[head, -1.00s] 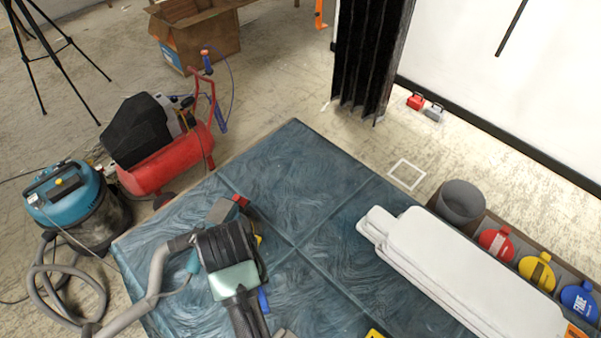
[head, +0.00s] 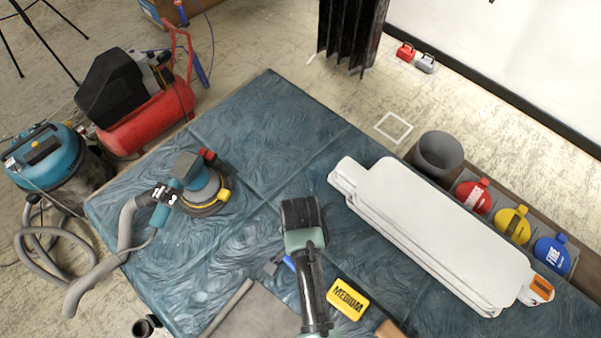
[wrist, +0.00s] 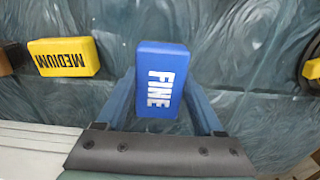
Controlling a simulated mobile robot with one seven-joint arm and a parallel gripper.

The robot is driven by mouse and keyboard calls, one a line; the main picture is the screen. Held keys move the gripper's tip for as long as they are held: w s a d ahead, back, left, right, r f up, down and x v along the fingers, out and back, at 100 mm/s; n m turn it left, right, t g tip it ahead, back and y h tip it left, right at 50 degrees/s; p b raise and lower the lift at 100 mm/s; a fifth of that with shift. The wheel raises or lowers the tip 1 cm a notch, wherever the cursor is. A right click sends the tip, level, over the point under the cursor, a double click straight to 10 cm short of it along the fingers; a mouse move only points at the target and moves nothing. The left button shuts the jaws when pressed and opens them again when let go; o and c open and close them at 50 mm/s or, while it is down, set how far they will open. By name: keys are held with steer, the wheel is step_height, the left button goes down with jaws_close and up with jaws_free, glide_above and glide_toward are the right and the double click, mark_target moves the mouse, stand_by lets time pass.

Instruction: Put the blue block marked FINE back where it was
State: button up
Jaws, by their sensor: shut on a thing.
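The blue block marked FINE (wrist: 160,60) is in the middle of the wrist view, between the two fingers of my gripper (wrist: 160,88). The gripper is shut on it. In the head view my own arm hides most of the gripper and block, and only a small blue patch shows beside the arm. The yellow block marked MEDIUM (head: 347,300) lies on the blue-green table cover (head: 265,130), right of my arm. It is also at the left of the wrist view (wrist: 63,57). The height of the blue block above the cover is hard to judge.
A sander (head: 197,186) with a hose lies on the left of the table. A long white stack (head: 430,235) lies on the right.

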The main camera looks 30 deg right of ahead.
steer(key=shift+f, duration=2.55)
steer(key=shift+f, duration=0.2)
steer(key=o, duration=1.3)
steer(key=shift+r, duration=0.15)
step_height(320, 180, up, 12)
steer(key=shift+r, duration=0.1)
